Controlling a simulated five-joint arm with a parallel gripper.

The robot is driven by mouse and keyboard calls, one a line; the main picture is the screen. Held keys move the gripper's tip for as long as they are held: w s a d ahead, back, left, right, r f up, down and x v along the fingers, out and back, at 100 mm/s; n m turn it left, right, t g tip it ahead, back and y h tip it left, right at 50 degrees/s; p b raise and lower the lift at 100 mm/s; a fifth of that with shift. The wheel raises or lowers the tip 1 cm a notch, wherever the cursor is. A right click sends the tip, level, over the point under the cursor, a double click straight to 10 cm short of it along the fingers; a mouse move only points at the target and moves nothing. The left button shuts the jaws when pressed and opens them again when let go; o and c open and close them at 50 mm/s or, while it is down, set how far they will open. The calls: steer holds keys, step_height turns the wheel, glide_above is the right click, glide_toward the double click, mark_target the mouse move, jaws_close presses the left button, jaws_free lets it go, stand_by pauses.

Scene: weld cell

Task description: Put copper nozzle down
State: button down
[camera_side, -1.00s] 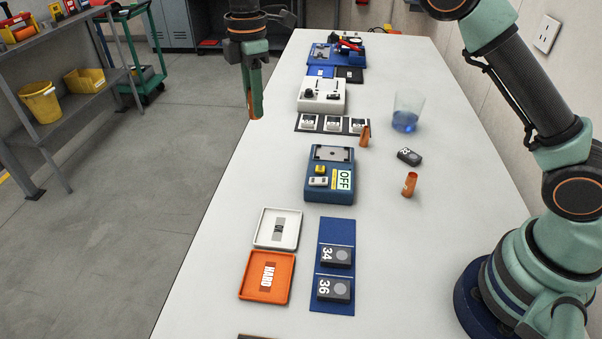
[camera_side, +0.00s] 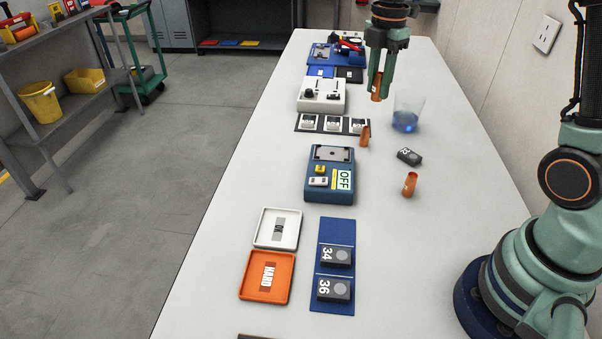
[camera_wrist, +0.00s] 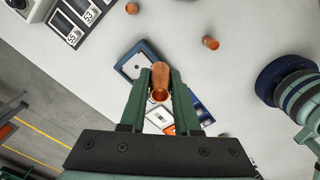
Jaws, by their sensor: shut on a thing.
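My gripper (camera_side: 378,92) is shut on a copper nozzle (camera_side: 376,87) and holds it above the far part of the table, left of the clear cup in the side view. In the wrist view the held copper nozzle (camera_wrist: 160,80) sits between the two green fingers. A second copper nozzle (camera_side: 364,136) stands at the right end of a row of labelled blocks.
A blue box marked OFF (camera_side: 343,181), a white tray (camera_side: 260,236), an orange tray (camera_side: 250,292) and a blue mat (camera_side: 327,228) line the left. The table's right side is mostly clear.

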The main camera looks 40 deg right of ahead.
step_height(320, 180, down, 19)
steer(key=shift+f, duration=0.15)
stand_by(0.4)
steer(key=shift+f, duration=0.15)
steer(key=c, duration=0.9)
jaws_free()
step_height(320, 180, up, 12)
steer(key=shift+s+a+r+m+t, duration=1.15)
steer(key=shift+s+r+m, duration=0.95)
steer(key=shift+m, duration=0.9)
steer(key=shift+s+a+r+m+t, duration=0.7)
steer(key=shift+s+a+r+m, duration=0.75)
steer(key=shift+s+r+m, duration=1.1)
steer(key=shift+s+a+r+m+t, duration=1.15)
steer(key=shift+s+m, duration=0.8)
steer(key=shift+m, duration=1.5)
